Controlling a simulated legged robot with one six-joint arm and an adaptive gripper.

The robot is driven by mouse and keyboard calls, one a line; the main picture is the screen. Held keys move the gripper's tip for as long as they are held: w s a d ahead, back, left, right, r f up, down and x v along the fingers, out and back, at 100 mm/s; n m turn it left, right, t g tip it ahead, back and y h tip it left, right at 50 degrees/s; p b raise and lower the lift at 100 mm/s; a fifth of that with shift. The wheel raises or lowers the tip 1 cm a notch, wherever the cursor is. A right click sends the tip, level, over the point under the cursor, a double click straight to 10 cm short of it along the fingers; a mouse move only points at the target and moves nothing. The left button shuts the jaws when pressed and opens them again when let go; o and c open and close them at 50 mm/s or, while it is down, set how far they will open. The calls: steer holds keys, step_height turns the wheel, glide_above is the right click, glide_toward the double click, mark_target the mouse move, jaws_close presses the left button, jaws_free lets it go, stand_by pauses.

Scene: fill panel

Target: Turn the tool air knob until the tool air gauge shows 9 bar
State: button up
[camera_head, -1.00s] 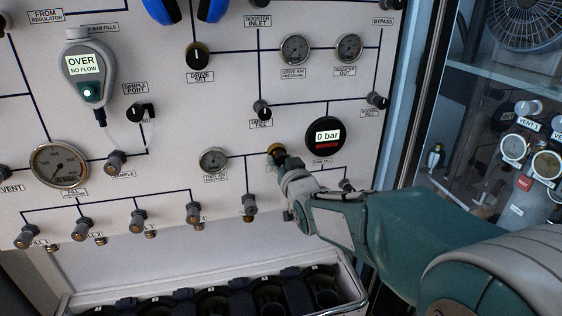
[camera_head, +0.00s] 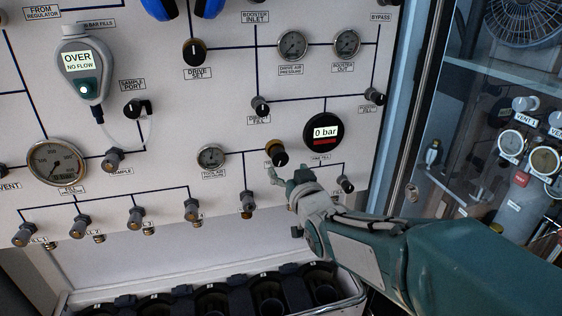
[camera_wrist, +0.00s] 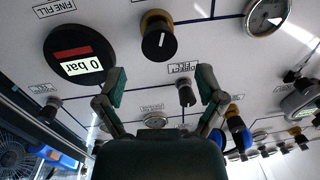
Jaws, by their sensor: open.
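The tool air knob (camera_head: 276,153) is a black knob with a brass collar on the white panel; it also shows in the wrist view (camera_wrist: 158,42) with a white pointer line. The tool air gauge (camera_head: 211,157) is a small round dial left of the knob. It is partly cut off at the top of the wrist view (camera_wrist: 267,14), which is upside down. Its reading is too small to tell. My gripper (camera_head: 288,179) is open and empty, just below and in front of the knob, apart from it. Both fingers show in the wrist view (camera_wrist: 162,84).
A black display (camera_head: 323,132) reading 0 bar sits right of the knob. A small valve knob (camera_head: 247,201) is below left, another (camera_head: 346,184) below right. A crate (camera_head: 340,297) of dark cylinders stands below the panel. A glass-fronted cabinet is at the right.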

steer(key=v, duration=0.5)
steer(key=shift+s+d, duration=0.1)
steer(key=shift+s, duration=0.2)
stand_by(2.1)
